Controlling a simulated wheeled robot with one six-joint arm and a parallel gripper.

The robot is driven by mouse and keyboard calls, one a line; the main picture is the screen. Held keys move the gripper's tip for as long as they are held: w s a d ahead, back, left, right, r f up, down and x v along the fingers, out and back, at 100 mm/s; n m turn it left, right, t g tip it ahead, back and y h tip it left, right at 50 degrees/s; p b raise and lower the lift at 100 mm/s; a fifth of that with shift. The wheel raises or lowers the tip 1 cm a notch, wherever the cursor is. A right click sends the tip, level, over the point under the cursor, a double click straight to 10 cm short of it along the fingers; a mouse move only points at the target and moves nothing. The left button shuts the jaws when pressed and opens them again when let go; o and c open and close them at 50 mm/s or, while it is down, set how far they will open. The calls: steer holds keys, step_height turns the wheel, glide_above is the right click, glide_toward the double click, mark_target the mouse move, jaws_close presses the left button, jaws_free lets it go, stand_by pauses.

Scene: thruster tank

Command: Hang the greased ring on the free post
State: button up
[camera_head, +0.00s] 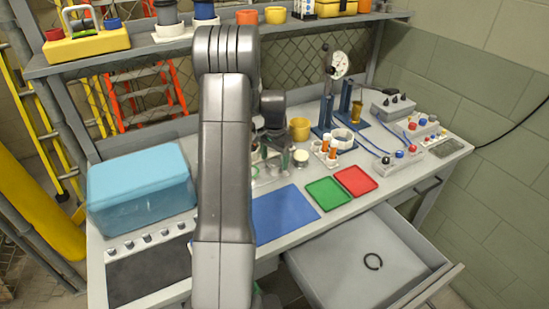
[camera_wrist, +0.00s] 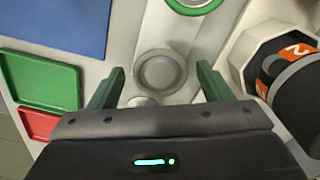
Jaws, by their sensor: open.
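Blue upright posts (camera_head: 345,97) stand on blue bases at the back of the bench; I cannot tell which is free. My gripper (camera_wrist: 160,70) is open, with its green fingers spread on either side of a round grey dish (camera_wrist: 160,72) in the wrist view. Nothing is seen held between the fingers. In the head view my arm hides part of the bench, and the gripper is only partly visible.
A blue mat (camera_head: 283,217), green tray (camera_head: 328,193) and red tray (camera_head: 356,180) lie along the front. A light blue box (camera_head: 141,192) stands at left. The open drawer (camera_head: 335,262) juts out at front right. A black cylinder (camera_wrist: 302,100) sits beside my gripper.

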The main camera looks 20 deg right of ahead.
step_height(320, 180, up, 12)
steer(key=b, duration=0.1)
steer(key=shift+r, duration=0.15)
stand_by(0.3)
stand_by(1.3)
